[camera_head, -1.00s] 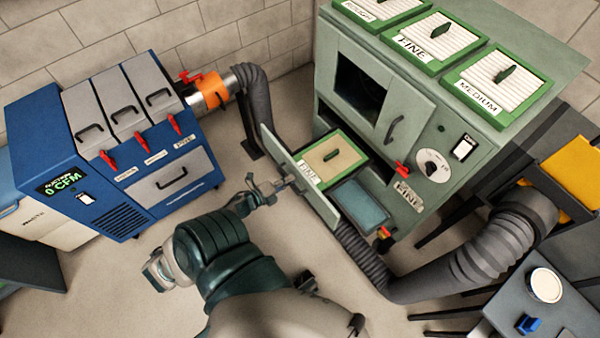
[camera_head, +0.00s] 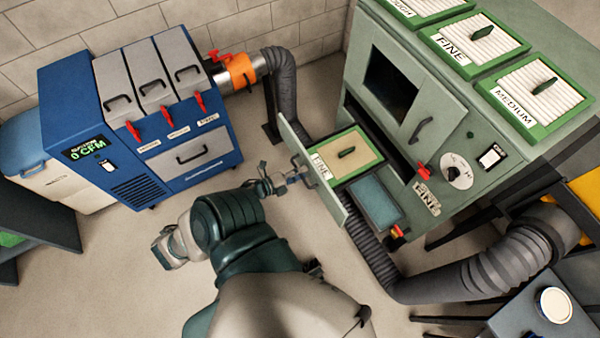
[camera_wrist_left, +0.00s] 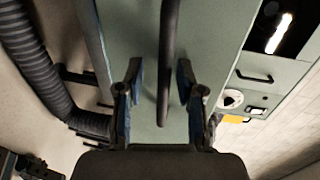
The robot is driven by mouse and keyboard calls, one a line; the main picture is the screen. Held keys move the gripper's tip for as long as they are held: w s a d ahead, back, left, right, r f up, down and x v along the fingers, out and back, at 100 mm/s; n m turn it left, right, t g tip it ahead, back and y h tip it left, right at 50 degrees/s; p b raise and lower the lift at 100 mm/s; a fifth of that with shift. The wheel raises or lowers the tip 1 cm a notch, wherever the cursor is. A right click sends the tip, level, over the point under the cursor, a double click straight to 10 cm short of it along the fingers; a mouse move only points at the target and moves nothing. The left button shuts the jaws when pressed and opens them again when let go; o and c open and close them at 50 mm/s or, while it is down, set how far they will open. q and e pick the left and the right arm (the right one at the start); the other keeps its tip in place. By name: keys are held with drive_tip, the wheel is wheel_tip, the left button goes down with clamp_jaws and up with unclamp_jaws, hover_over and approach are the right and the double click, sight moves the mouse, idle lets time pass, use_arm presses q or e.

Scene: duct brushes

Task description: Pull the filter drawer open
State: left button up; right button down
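The filter drawer (camera_head: 329,200) of the green cabinet stands pulled out. It holds a green-framed FINE filter (camera_head: 365,155) and a blue-grey panel (camera_head: 370,199). My left gripper (camera_head: 287,179) is at the outer side of the drawer front, by its handle. In the left wrist view the gripper (camera_wrist_left: 160,100) is open. Its two fingers are spread on either side of a dark bar handle (camera_wrist_left: 168,55), with visible gaps. The drawer's front face (camera_wrist_left: 130,40) is behind the handle.
A blue filter unit (camera_head: 90,140) showing 0 CFM stands at the left. A ribbed duct (camera_head: 480,265) runs past the drawer to the right. A grey table (camera_head: 505,310) is at lower right. Floor (camera_head: 120,270) left of my arm is clear.

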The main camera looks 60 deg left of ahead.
use_arm(q)
drive_tip(key=v, duration=1.2)
drive_tip(key=shift+a, duration=0.1)
